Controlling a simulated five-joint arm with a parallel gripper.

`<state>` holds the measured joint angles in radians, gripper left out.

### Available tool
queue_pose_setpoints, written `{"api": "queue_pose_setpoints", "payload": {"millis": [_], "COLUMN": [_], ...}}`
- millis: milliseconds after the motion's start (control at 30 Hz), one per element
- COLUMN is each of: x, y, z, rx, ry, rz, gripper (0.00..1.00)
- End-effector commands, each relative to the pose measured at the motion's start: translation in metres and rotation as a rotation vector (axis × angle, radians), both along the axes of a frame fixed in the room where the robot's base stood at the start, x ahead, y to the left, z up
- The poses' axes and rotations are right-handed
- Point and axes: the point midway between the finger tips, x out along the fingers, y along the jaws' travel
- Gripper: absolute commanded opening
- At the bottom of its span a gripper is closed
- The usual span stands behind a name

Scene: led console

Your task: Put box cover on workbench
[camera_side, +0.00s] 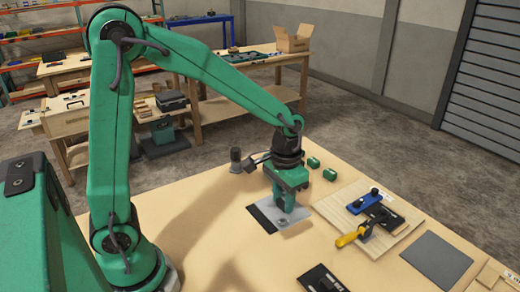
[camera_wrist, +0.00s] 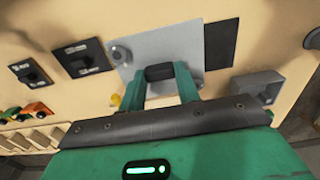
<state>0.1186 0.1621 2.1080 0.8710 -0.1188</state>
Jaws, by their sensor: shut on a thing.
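The box cover looks to be a flat light-grey plate (camera_side: 296,217) with a small round grey knob near one edge. It lies flat under my gripper (camera_side: 284,205), and I cannot tell whether it touches the workbench (camera_side: 200,220). In the wrist view the plate (camera_wrist: 190,43) spreads out beyond my gripper (camera_wrist: 162,78), whose green fingers are shut on a black block like a handle (camera_wrist: 160,72). Where the handle meets the plate is hidden. A black flat patch (camera_side: 262,220) shows along one side of the plate and also in the wrist view (camera_wrist: 221,43).
A wooden board (camera_side: 390,240) with a blue part (camera_side: 366,203) and a yellow-handled clamp (camera_side: 349,237) stands right. Two green blocks (camera_side: 329,174) lie behind. A grey mat (camera_side: 436,258) is at the right edge. A grey box (camera_wrist: 258,86) and black switch parts (camera_wrist: 82,56) show in the wrist view.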

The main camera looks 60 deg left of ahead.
Motion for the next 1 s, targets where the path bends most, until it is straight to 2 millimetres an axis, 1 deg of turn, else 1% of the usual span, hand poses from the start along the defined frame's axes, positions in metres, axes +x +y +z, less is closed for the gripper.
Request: {"api": "queue_pose_setpoints", "payload": {"millis": [400,600,800,1000], "x": [0.026,0.037,0.041,0.041], "y": [0.061,0.086,0.095,0.095], "z": [-0.040,-0.056,-0.062,-0.064], "rx": [0.000,0.000,0.000,0.000], "ry": [0.002,0.001,0.000,0.000], "rz": [0.005,0.003,0.000,0.000], "gripper": [0.09,0.09,0.09,0.09]}}
